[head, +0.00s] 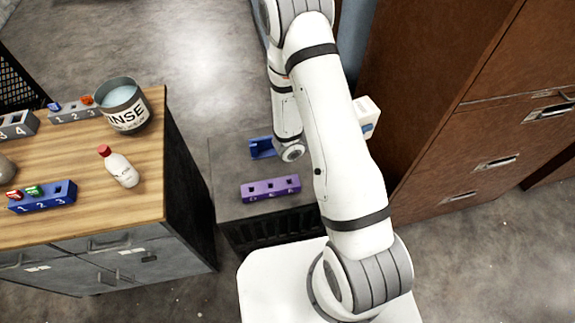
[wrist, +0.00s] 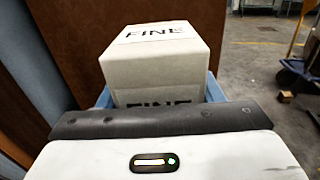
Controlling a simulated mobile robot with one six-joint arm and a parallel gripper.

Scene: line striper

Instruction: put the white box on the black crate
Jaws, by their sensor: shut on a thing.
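The white box (wrist: 155,65), marked FINE, sits between the blue fingers of my gripper (wrist: 160,95) in the wrist view. My gripper is shut on it. In the head view a corner of the white box (head: 367,110) shows to the right of my arm, in front of the brown cabinet; my arm hides the rest of it and most of the gripper. The black crate (head: 262,234), with a slatted side, stands left of my arm and apart from the box. Its dark top shows.
On the crate top are a purple block with holes (head: 270,189) and a blue holder (head: 262,148), partly behind my arm. A wooden-topped bench (head: 80,150) at left bears a RINSE pot (head: 124,105) and a white bottle (head: 120,168). A brown drawer cabinet (head: 450,150) stands right.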

